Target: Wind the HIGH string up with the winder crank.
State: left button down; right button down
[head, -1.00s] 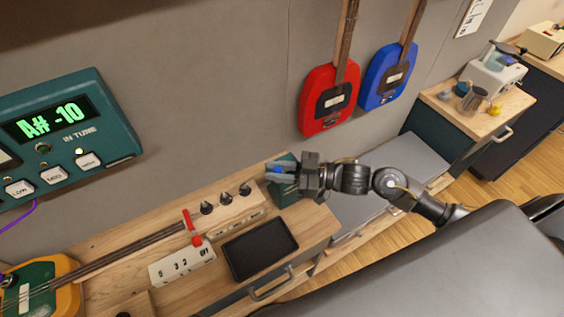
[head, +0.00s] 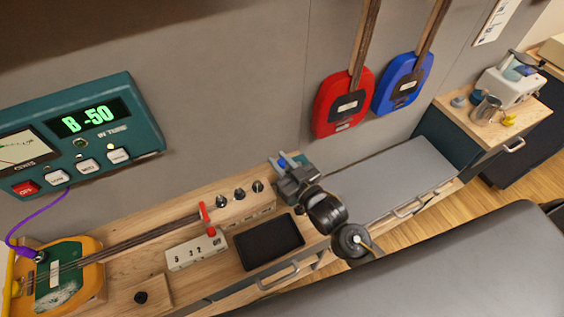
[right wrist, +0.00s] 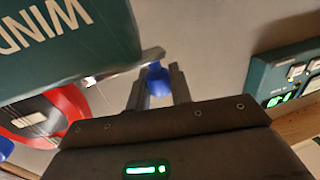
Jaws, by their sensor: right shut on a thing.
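My right gripper (head: 283,164) is shut on the blue knob (right wrist: 158,82) of the winder crank. The grey crank arm (right wrist: 150,56) runs from the knob toward the teal winder box (right wrist: 70,40), which carries white "WIND" lettering. My left gripper is out of view.
A black tray (head: 268,243) and a white panel (head: 196,251) with a red knob lie in front of the pegs. Red (head: 343,103) and blue (head: 403,84) instruments hang on the wall. A purple cable (head: 36,222) joins tuner and instrument.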

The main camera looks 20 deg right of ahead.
jog(key=shift+w+r+m+h, duration=0.1)
jog(key=shift+w+m+h, duration=0.05)
jog(key=shift+m+h, duration=0.2)
jog(key=c, duration=1.3)
grip_release()
jog(key=shift+o, duration=0.2)
jog(key=shift+s+d+f, duration=0.15)
jog(key=shift+s+f, duration=0.05)
jog(key=shift+s, duration=0.25)
jog(key=b+v, duration=0.3)
jog(key=v, duration=0.7)
jog(key=shift+b, duration=0.35)
jog(key=shift+w, duration=0.1)
